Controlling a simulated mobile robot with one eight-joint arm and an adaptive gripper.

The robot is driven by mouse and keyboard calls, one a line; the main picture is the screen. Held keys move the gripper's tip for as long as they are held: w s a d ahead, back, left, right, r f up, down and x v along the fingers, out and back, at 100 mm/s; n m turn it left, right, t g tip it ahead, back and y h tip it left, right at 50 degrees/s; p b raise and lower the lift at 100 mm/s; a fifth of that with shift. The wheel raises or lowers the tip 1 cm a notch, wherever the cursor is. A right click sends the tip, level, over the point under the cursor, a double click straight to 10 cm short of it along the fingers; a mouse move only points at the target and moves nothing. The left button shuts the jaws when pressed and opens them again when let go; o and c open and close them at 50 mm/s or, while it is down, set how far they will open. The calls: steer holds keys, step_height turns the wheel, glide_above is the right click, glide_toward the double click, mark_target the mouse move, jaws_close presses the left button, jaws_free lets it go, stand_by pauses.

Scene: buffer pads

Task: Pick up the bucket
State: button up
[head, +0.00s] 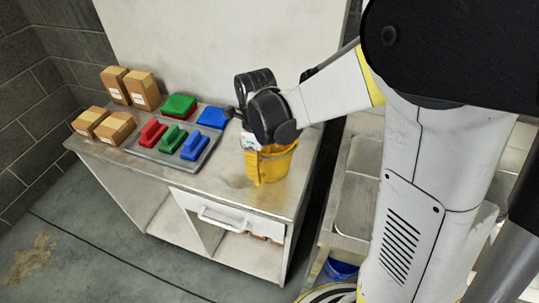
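A yellow bucket (276,164) stands on the worktop near its right end. My gripper (249,143) is at the end of the arm, at the upper left of the bucket's rim. The dark wrist joints cover most of the gripper and part of the bucket's top. I cannot see the fingertips clearly, nor whether they touch the bucket.
On the worktop (232,188), left of the bucket, a grey tray (149,152) holds red, green and blue pads. More pads and several cardboard boxes (142,90) stand behind and left. A sink unit (354,194) stands at right, with a blue container (340,269) low down.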

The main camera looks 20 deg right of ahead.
steer(key=c, duration=0.5)
steer(key=shift+r+p, duration=0.3)
steer(key=shift+r, duration=0.3)
steer(key=r, duration=0.1)
steer(key=d+r+p, duration=0.1)
steer(key=r+p, duration=0.1)
steer(key=r, duration=0.1)
steer(key=shift+s+d, duration=0.15)
steer(key=shift+s, duration=0.15)
steer(key=s+d+r+p, duration=0.2)
steer(key=s+d+r, duration=0.2)
steer(key=d, duration=0.5)
steer(key=shift+s+d+r+p, duration=0.15)
steer(key=shift+r+p, duration=0.2)
steer(key=shift+r, duration=0.6)
